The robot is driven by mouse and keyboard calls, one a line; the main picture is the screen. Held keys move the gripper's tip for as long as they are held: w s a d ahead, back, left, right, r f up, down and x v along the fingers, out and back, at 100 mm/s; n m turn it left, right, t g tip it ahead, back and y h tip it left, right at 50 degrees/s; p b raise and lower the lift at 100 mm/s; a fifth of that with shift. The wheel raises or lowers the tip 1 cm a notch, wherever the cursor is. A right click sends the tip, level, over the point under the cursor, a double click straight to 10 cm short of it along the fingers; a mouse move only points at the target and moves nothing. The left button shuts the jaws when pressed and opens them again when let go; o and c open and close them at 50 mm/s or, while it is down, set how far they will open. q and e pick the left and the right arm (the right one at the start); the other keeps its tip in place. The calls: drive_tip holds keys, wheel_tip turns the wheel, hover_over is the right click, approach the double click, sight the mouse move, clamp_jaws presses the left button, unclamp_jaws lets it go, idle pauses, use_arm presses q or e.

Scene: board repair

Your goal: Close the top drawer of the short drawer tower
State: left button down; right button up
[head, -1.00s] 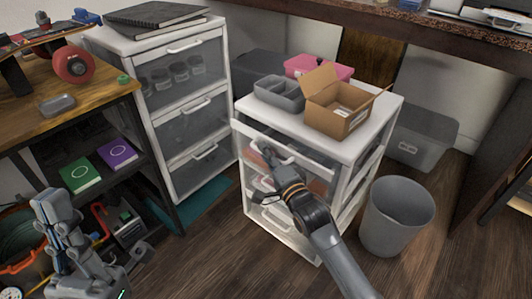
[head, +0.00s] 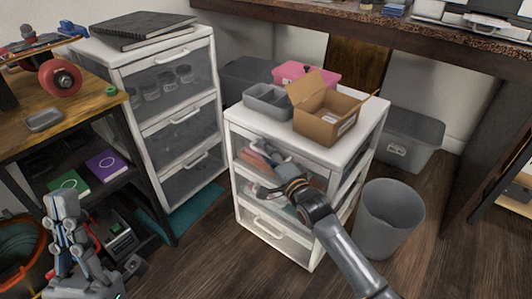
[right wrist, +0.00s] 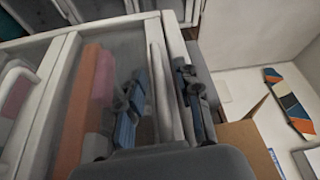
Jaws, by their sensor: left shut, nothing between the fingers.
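The short drawer tower (head: 367,130) is white with see-through drawer fronts and stands in the middle of the head view. Its top drawer (head: 240,145) looks about flush with the frame, though my arm partly covers it and a small gap cannot be ruled out. My right gripper (head: 272,178) is in front of the upper drawers, fingers apart. In the right wrist view, its fingers (right wrist: 160,100) lie either side of a white strip; contact is unclear. My left gripper (head: 66,215) is shut and empty at the lower left, far from the tower.
An open cardboard box (head: 325,127) and a grey divided tray (head: 268,103) stand on the short tower. A grey waste bin (head: 390,220) is close on its right. A taller drawer tower (head: 165,130) and a wooden bench (head: 75,108) stand to the left. Floor in front is clear.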

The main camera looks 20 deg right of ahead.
drive_tip(key=v, duration=1.2)
drive_tip(key=shift+a, duration=0.1)
